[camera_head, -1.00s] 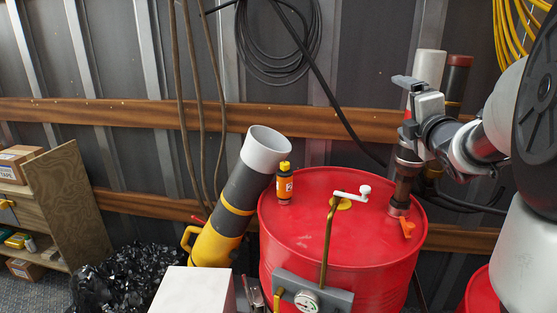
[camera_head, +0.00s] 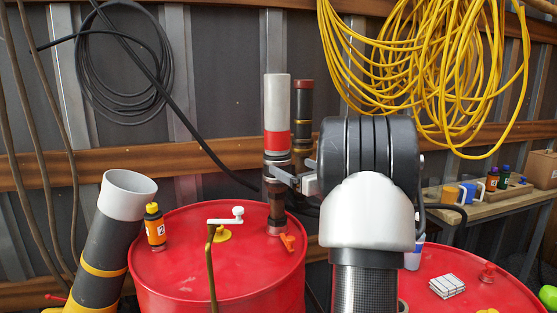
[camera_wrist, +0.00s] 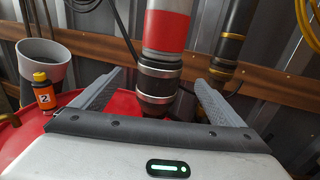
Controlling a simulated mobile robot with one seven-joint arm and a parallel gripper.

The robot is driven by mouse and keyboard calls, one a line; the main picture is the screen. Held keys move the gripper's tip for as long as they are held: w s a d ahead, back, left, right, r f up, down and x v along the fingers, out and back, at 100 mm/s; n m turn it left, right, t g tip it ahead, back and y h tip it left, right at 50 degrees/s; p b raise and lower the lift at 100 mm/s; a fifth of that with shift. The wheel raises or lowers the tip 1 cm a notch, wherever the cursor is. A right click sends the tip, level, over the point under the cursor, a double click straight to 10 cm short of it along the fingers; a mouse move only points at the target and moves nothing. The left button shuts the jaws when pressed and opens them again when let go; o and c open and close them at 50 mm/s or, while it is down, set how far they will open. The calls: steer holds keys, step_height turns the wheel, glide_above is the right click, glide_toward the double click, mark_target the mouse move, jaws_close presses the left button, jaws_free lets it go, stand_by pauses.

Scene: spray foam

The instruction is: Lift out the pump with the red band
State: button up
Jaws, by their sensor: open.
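The pump with the red band (camera_head: 277,115) stands upright in the right part of the red drum's lid (camera_head: 180,255). It has a white top, a red band and a dark lower body. In the wrist view its red band (camera_wrist: 166,30) is at the top, above dark ringed collars. My gripper (camera_wrist: 158,78) is open, with one finger on each side of the pump below the red band. In the head view my gripper (camera_head: 290,174) is level with the pump's dark collar. I cannot tell whether a finger touches it.
A dark pump with a red cap (camera_head: 303,105) stands close behind. A small orange bottle (camera_head: 155,228), a white-handled tap (camera_head: 224,219) and an orange lever (camera_head: 287,242) are on the drum. A grey and yellow tube (camera_head: 105,235) leans at left. A second red drum (camera_head: 465,268) stands at right.

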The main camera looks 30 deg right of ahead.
mark_target(277, 160)
steer(key=w+p, duration=0.1)
steer(key=w, duration=0.9)
steer(key=shift+w+p, duration=0.15)
steer(key=shift+p, duration=0.2)
